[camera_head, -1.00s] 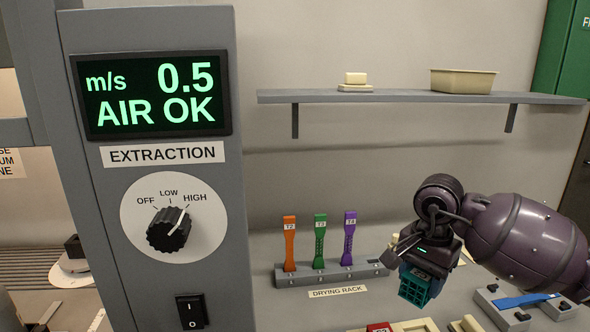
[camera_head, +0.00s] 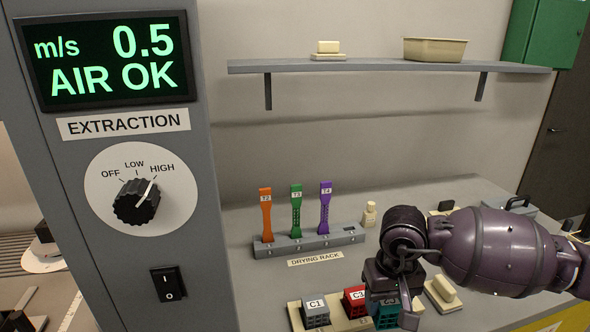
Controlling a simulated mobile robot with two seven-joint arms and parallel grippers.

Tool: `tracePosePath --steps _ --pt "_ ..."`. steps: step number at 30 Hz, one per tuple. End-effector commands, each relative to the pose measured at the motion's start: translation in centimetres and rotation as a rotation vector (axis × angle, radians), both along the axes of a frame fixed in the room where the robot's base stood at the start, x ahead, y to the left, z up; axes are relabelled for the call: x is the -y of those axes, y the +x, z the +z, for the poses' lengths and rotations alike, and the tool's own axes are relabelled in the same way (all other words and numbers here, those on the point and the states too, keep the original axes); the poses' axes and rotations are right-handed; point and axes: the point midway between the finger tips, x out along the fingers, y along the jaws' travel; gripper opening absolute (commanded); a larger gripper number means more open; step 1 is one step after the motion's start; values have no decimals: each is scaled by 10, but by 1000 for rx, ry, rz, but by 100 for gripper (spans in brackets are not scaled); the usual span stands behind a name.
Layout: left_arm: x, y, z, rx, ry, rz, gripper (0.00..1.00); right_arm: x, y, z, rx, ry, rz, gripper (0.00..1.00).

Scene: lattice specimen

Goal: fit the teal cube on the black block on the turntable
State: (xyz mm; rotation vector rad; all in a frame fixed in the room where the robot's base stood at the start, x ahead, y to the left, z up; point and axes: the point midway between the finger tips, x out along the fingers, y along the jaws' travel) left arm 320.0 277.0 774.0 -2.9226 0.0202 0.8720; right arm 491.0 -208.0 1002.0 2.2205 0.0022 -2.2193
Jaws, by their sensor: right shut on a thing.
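The teal cube (camera_head: 385,317) is between the fingers of my right gripper (camera_head: 392,308), low in the picture. The gripper is shut on it and hides much of it. In the picture the cube is just right of the red cube marked C3, at the tray; I cannot tell whether it touches the tray. The black block (camera_head: 43,232) is at the far left beyond the extraction column, on the pale round turntable (camera_head: 42,260). The column hides part of that area. My left gripper cannot be made out.
The extraction column (camera_head: 190,240) stands between the turntable and my right gripper. A cream tray (camera_head: 294,315) holds the grey C1 cube (camera_head: 316,312) and the red C3 cube (camera_head: 354,300). Behind it is the drying rack (camera_head: 310,242) with three coloured tools. A shelf (camera_head: 390,67) hangs above.

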Motion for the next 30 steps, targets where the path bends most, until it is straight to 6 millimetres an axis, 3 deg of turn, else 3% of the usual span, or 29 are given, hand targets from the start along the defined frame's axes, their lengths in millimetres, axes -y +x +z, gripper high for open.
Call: tracePosePath --steps 6,10,15,21,24,30 --pt "0 1 -2 1 -1 -1 43 -1 2 1 -1 1 -1 29" --pt "0 -1 -11 -8 0 0 43 0 19 11 2 1 -7 29" --pt "0 -5 -30 -25 0 -2 43 16 64 51 1 2 -64 29" --pt "2 -2 -38 -27 -1 -6 43 51 99 109 -2 1 -32 29" --pt "3 2 -34 -18 0 -7 43 65 100 126 -2 1 28 29" --pt "3 3 -30 -13 -1 -8 43 70 94 124 -2 1 128 29"
